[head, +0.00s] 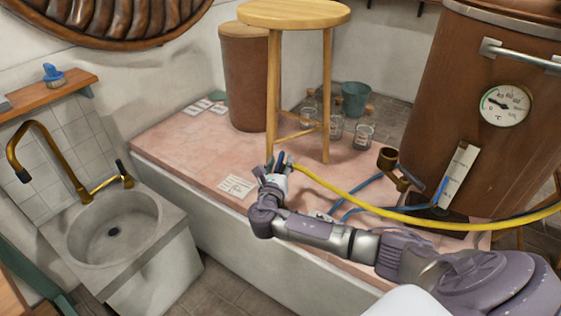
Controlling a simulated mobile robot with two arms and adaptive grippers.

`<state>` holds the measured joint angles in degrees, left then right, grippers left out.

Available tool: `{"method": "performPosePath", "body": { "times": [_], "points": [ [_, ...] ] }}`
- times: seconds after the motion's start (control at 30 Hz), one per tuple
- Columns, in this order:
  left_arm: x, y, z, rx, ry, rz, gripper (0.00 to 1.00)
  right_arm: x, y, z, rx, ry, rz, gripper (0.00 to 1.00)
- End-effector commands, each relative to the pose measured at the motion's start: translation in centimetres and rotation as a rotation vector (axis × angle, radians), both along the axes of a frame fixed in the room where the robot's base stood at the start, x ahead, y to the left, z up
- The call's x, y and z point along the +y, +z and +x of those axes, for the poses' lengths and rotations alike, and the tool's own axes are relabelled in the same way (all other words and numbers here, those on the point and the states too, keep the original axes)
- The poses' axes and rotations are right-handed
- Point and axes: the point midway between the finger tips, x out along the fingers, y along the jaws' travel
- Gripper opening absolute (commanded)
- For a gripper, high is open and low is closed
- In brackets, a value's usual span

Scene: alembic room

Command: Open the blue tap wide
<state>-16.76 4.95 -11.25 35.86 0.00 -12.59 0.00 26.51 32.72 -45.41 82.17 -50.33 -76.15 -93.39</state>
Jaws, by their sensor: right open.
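A small blue lever (441,190), which looks like the blue tap, shows low on the front of the large copper-brown vessel (460,90), beside a white level gauge (458,174). How far it is turned is too small to tell. My right gripper (279,163) is open, with its fingers pointing up and away over the pink tiled ledge. It is well to the left of the lever, apart from it. The yellow hose (375,205) passes close beside the fingers; I cannot tell if they touch. My left gripper is not in view.
A wooden stool (294,14) stands on the pink ledge (190,150) behind my gripper, near glass jars (364,135) and a green pot (355,98). A sink (112,232) is at left.

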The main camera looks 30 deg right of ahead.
Motion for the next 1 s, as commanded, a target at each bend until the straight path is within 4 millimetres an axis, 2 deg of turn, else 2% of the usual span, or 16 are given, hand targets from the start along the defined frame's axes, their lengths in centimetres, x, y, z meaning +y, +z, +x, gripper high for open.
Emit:
{"method": "performPosePath", "body": {
  "times": [0.13, 0.4, 0.43, 0.7, 0.87, 1.0],
  "points": [
    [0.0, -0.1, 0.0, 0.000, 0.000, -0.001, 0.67, -0.7, 0.0, 0.7, -0.001, 0.000, 0.001, 0.44],
    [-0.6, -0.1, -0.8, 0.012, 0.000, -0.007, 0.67, -0.8, 0.0, 0.8, 0.001, 0.000, 0.001, 0.44],
    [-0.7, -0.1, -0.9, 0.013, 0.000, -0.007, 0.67, -0.8, 0.0, 0.8, 0.001, 0.000, 0.001, 0.43],
    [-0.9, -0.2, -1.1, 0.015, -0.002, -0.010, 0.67, -0.7, 0.0, 0.8, 0.001, 0.000, 0.001, 0.00],
    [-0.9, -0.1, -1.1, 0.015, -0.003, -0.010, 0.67, -0.7, 0.0, 0.8, 0.000, -0.007, 0.000, 0.00],
    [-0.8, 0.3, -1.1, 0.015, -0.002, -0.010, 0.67, -0.6, 0.1, 0.9, 0.000, -0.091, 0.004, 0.00]
  ]
}}
